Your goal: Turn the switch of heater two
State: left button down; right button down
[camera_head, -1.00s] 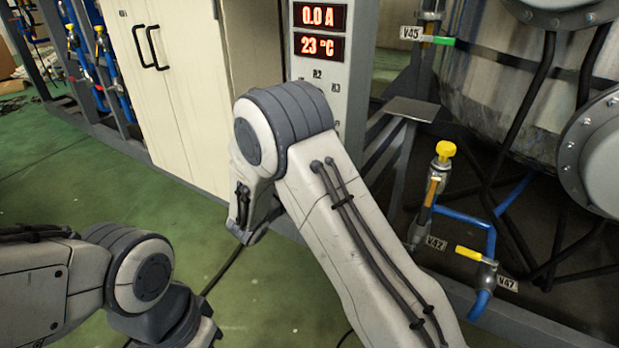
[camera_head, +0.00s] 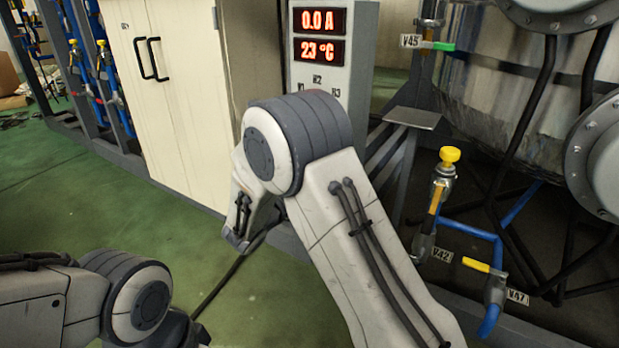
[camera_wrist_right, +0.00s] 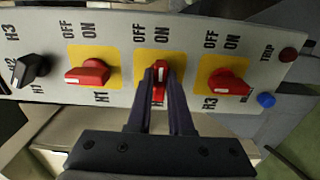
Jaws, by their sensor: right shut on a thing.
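In the right wrist view a grey control panel (camera_wrist_right: 120,17) carries three red knobs on yellow plates with OFF and ON marks. My right gripper (camera_wrist_right: 160,80) is shut on the middle red knob (camera_wrist_right: 159,68). That knob stands upright in this view, white mark at the top. The left knob (camera_wrist_right: 88,73), by H1, and the right knob (camera_wrist_right: 228,82), by H3, lie sideways with white marks to the left. In the head view my right arm hides this gripper. My left gripper is out of view.
The panel also has a black selector (camera_wrist_right: 30,70), a blue button (camera_wrist_right: 266,100) and a dark red TRIP lamp (camera_wrist_right: 288,54). The display (camera_head: 319,35) reads 0.0 A and 23 °C. A cream cabinet (camera_head: 180,95) stands left, piping and valves right. Green floor (camera_head: 110,215) is open at left.

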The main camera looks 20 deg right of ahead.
jog(key=c, duration=0.8)
grip_release()
jog(key=shift+p+v, duration=1.8)
jog(key=shift+v, duration=3.45)
